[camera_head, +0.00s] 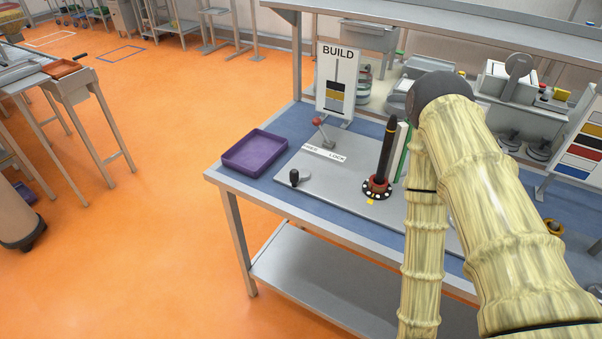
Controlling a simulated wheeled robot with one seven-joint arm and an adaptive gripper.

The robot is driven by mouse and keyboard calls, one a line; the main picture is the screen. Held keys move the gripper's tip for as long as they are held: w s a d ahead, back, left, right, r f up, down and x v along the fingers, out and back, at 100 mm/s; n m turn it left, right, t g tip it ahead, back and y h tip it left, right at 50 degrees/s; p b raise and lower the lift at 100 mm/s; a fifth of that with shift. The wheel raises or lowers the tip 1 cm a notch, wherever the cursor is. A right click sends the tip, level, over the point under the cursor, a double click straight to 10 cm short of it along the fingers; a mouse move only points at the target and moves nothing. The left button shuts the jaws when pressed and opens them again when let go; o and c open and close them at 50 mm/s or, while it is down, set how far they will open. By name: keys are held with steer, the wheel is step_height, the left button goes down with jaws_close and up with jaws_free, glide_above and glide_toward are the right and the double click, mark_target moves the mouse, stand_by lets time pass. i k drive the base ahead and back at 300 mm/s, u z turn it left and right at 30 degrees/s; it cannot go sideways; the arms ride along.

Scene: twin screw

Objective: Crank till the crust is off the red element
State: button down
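A grey plate (340,184) on the blue-topped bench carries the mechanism. A crank with an upright black handle (294,176) sits at the plate's front left. A tall dark post (386,152) stands upright in a black ring with white dots (367,192). Something red (379,183) shows at the post's foot; whether it bears a crust is too small to tell. A lever with a red knob (317,122) stands behind a white label ending in "LOCK" (325,154). My arm comes down right of the post. My gripper is outside the picture.
A purple tray (255,165) lies at the bench's left. A "BUILD" sign (336,82) with dark and yellow bands stands behind the plate. A green and white upright strip (402,155) stands beside the post. My arm hides the plate's right part. The orange floor at left is mostly clear.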

mark_target(295, 176)
steer(key=u, duration=1.9)
steer(key=k, duration=0.4)
steer(key=z, duration=1.15)
